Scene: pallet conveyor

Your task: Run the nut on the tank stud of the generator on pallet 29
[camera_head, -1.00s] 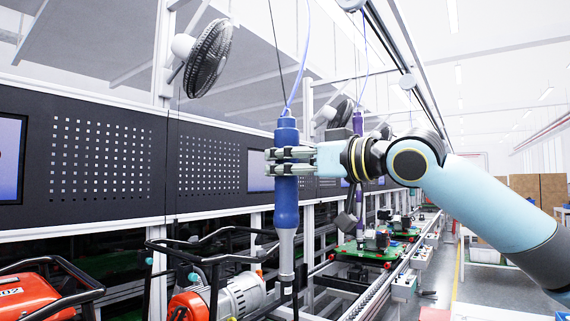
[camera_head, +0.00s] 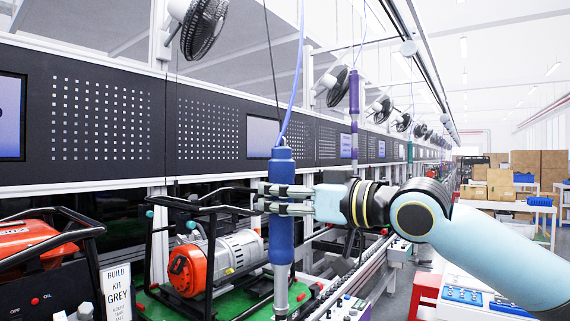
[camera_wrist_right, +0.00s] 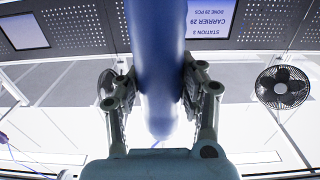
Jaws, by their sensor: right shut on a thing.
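My right gripper (camera_head: 268,198) is shut around the blue body of a hanging power driver (camera_head: 281,235). The driver is upright, with a grey lower end in front of the generator's right side. In the right wrist view the blue body (camera_wrist_right: 155,60) runs between the gripper's two fingers (camera_wrist_right: 152,85). The generator (camera_head: 190,270) has an orange-red engine end, a silver housing and a black tube frame. It sits on a green pallet (camera_head: 150,305). I cannot make out the tank stud or the nut. My left gripper is not in view.
A second generator with a red tank (camera_head: 25,238) stands at the left. A sign reading "BUILD KIT GREY" (camera_head: 117,290) is beside it. A wrist-view screen reads "CARRIER 29" (camera_wrist_right: 212,15). A purple driver (camera_head: 354,100) hangs behind. Blue bins (camera_head: 463,295) are at right.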

